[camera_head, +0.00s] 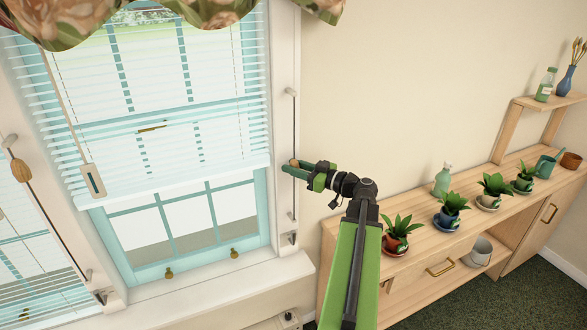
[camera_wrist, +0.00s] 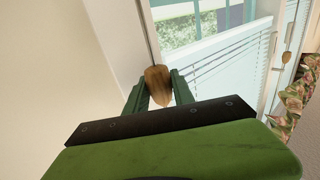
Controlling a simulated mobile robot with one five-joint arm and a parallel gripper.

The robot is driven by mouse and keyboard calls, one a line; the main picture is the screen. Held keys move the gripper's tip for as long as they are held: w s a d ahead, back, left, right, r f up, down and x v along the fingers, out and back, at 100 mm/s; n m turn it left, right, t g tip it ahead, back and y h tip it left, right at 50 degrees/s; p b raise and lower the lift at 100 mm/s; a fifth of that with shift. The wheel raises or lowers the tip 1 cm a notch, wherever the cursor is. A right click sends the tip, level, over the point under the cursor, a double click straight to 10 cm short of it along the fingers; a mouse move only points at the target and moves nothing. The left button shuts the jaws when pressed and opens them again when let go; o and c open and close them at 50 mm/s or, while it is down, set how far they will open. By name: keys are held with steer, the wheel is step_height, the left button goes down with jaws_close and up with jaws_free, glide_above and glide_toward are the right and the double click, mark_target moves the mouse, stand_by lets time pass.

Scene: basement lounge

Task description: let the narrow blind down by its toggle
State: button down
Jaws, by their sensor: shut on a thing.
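A wooden toggle (camera_head: 294,162) hangs on a cord (camera_head: 294,120) at the right side of the window frame. My gripper (camera_head: 291,168) is shut on this toggle. In the wrist view the brown toggle (camera_wrist: 157,86) sits between the two green fingers. The white slatted blind (camera_head: 170,120) beside it is partly down, with its bottom rail above the lower panes. A second toggle (camera_head: 20,170) hangs at the left, by another blind (camera_head: 40,280) that is cut off by the picture edge. I cannot tell for sure which blind is the narrow one.
A pale tag with a slot (camera_head: 93,181) hangs in front of the blind. A small cleat (camera_head: 291,238) is on the frame below my gripper. A wooden sideboard (camera_head: 460,245) with several potted plants and a green bottle (camera_head: 442,180) stands at the right.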

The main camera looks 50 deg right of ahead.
step_height(320, 180, up, 18)
steer(key=p, duration=1.5)
steer(key=shift+f, duration=0.1)
steer(key=shift+d, duration=0.1)
steer(key=c, duration=1.4)
jaws_free()
steer(key=shift+o, duration=0.3)
steer(key=shift+s, duration=0.15)
steer(key=v, duration=1.7)
